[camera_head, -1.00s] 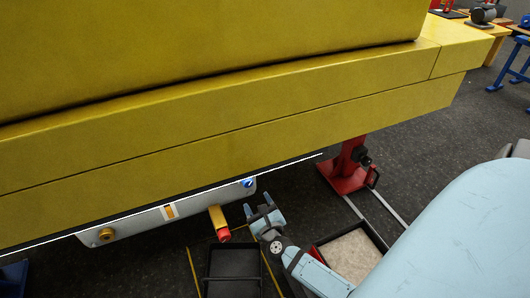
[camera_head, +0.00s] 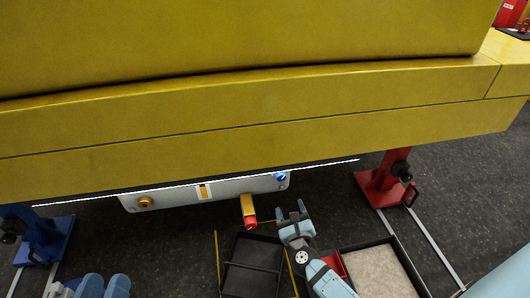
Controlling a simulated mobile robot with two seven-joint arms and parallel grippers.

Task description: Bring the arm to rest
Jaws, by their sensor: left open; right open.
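My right gripper (camera_head: 291,208) is light blue and open, with its two fingers pointing up the picture and nothing between them. It is below the yellow boom (camera_head: 240,115), just right of a yellow piece with a red end (camera_head: 250,212). Its arm comes in from the bottom right.
A pale panel (camera_head: 228,191) with a brass knob and a blue part is under the boom. A black tray (camera_head: 235,280) and a sand-coloured bin (camera_head: 380,270) are below. Red (camera_head: 375,185) and blue (camera_head: 52,245) stands are at the sides.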

